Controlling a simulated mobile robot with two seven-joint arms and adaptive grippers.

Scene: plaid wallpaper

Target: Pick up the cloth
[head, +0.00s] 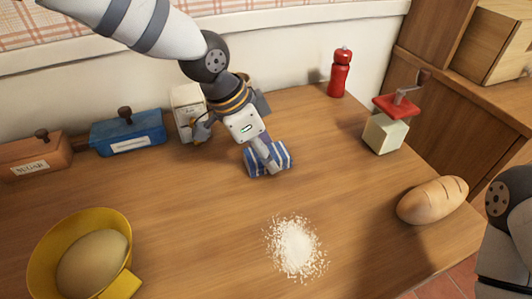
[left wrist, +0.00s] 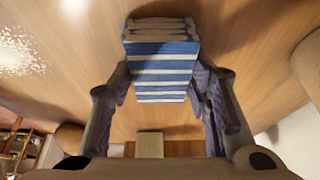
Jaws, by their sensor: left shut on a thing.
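The cloth (head: 282,158) is blue with white stripes and folded into a small stack. It is at the back middle of the wooden counter in the head view. In the left wrist view the folded cloth (left wrist: 160,62) sits between the two fingers. My left gripper (head: 266,160) reaches down from the upper left and is shut on the cloth, partly covering it in the head view. Its fingers also show in the left wrist view (left wrist: 163,95). I cannot tell whether the cloth touches the counter. My right gripper is not in view; part of my right arm shows at the right edge.
White powder (head: 296,247) lies on the counter (head: 190,240) in front. A yellow bowl with dough (head: 40,250) is front left. Blue (head: 128,132) and brown (head: 35,153) boxes, a red mill (head: 340,73), a grinder (head: 386,132) and bread (head: 432,200) stand around.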

